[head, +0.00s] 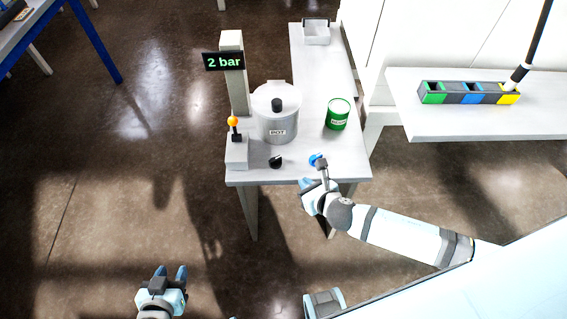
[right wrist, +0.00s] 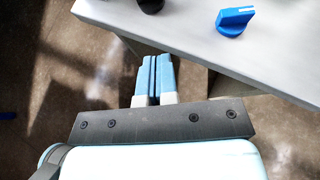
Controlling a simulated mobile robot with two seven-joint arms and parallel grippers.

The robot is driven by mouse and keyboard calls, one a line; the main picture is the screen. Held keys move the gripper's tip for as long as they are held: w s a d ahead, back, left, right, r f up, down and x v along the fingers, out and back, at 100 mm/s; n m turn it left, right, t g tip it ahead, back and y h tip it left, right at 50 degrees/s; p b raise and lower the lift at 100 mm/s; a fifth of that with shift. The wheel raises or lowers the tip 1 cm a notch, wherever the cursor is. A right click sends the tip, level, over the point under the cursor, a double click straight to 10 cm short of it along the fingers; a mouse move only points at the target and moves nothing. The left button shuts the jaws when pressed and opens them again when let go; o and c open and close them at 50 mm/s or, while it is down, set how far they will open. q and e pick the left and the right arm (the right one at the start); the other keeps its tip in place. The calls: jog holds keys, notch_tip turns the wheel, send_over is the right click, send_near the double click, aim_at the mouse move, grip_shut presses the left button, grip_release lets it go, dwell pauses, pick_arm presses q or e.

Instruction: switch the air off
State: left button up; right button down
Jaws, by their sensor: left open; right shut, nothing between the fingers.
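A display (head: 224,61) on a post reads "2 bar" in green. Below it, a lever with an orange ball (head: 233,121) stands upright on a light box at the table's left edge. A black knob (head: 275,161) and a blue knob (head: 314,159) sit at the table's front. The blue knob shows larger in the right wrist view (right wrist: 235,21), with a white mark on it. My right gripper (right wrist: 156,57) is shut and empty, in front of the table edge, apart from the blue knob. My left gripper (head: 172,271) is open and empty, low over the floor, away from the table.
A lidded grey pot (head: 270,102) and a green can (head: 338,114) stand behind the knobs. A white bin (head: 316,34) is at the back. A side table (head: 480,127) at right holds a rack (head: 450,92) with coloured sections. Floor in front is clear.

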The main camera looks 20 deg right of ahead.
send_near(280, 160)
jog(key=f, duration=0.1)
jog(key=w+f, duration=0.2)
jog(key=shift+a+f, duration=0.4)
jog(key=shift+w+a, duration=0.15)
jog(key=shift+w, duration=0.45)
jog(key=shift+w+a, duration=0.15)
jog(key=shift+w, duration=0.5)
jog(key=shift+w+a, duration=0.15)
jog(key=shift+w, duration=0.5)
pick_arm(q)
jog(key=shift+a+r, duration=0.1)
jog(key=shift+r, duration=0.05)
pick_arm(e)
jog(key=shift+r, duration=0.1)
